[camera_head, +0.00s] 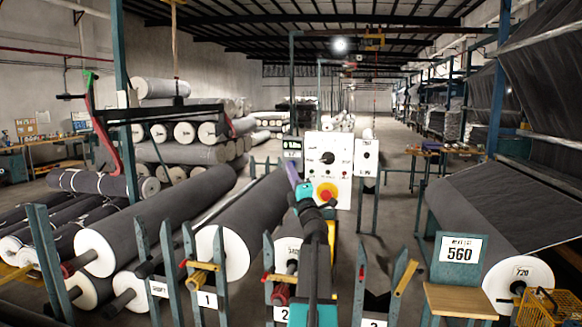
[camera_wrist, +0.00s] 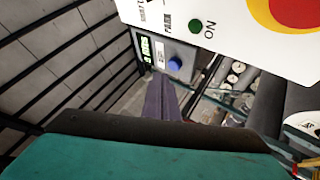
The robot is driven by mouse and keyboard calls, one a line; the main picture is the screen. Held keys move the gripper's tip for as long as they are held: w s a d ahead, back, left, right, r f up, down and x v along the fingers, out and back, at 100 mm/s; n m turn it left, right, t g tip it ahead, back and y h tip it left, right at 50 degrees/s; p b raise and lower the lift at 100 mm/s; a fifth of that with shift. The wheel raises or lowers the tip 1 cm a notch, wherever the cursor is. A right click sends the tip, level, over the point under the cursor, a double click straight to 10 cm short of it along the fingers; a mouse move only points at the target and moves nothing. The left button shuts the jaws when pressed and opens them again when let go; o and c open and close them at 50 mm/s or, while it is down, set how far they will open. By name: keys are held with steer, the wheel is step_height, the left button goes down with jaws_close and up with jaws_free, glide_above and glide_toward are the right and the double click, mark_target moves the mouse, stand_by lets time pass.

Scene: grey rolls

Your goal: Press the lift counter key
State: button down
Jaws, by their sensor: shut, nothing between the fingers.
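A small dark counter box with green digits (camera_wrist: 146,48) shows in the wrist view, left of the white control panel. It carries a white label too small to read and a round blue key (camera_wrist: 174,64). In the head view the counter box (camera_head: 291,145) stands just left of the panel; I cannot make out the key there. My gripper (camera_head: 291,170) is shut and empty, its purple fingers pointing up toward the box. In the wrist view the fingertips (camera_wrist: 158,77) are close below the box, left of the blue key. I cannot tell whether they touch anything.
The white control panel (camera_head: 340,155) with a black dial and a red-and-yellow stop button (camera_head: 327,193) stands right beside my gripper. A small white switch box (camera_head: 366,158) is further right. Grey rolls (camera_head: 160,215) on teal stands fill the left. The aisle behind is open.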

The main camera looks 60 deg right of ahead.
steer(key=a, duration=0.2)
steer(key=s+a, duration=0.1)
steer(key=a, duration=0.1)
steer(key=shift+s+a, duration=0.15)
steer(key=shift+a, duration=0.05)
stand_by(0.8)
